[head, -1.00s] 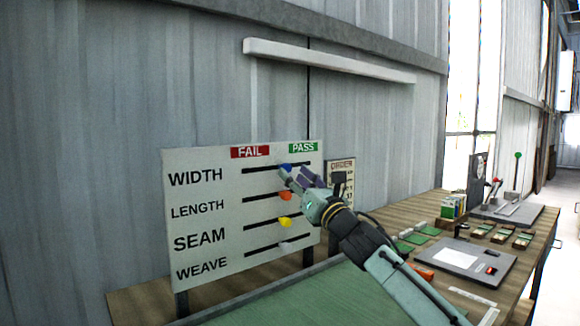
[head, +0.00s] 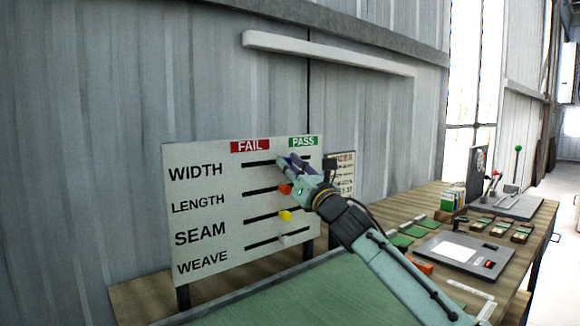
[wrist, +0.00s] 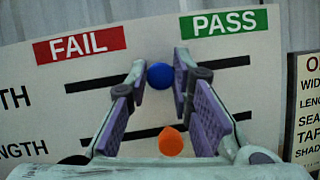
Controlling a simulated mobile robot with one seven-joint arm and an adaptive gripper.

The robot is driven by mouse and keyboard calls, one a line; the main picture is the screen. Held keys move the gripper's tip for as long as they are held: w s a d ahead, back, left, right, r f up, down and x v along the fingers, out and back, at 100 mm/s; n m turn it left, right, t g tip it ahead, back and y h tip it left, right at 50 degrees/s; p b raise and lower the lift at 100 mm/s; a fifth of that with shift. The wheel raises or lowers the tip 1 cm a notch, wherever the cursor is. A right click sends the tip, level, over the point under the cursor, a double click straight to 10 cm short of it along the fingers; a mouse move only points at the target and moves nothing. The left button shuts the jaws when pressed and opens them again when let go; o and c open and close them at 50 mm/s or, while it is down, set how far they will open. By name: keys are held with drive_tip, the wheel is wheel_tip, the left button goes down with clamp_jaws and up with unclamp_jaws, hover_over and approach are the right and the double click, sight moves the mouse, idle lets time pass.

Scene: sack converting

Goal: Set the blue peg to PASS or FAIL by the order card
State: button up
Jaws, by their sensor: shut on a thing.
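The white board (head: 205,245) has rows WIDTH, LENGTH, SEAM and WEAVE, under a red FAIL label (head: 250,146) and a green PASS label (head: 303,141). The blue peg (wrist: 160,75) sits in the WIDTH slot, near its middle between FAIL and PASS in the wrist view. My gripper (wrist: 161,73) is shut on it, one purple-padded finger on each side. In the head view my gripper (head: 286,163) hides the peg. The order card (head: 345,160) is right of the board, partly behind my gripper; the wrist view cuts it off (wrist: 307,75), and its values are not readable.
An orange peg (wrist: 171,141) sits just below my fingers in the LENGTH slot. A yellow peg (head: 285,215) and a pale peg (head: 283,238) are lower. The bench (head: 440,200) to the right holds green cards, a grey panel (head: 465,259) and a lever unit (head: 508,203).

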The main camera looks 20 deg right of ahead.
clamp_jaws()
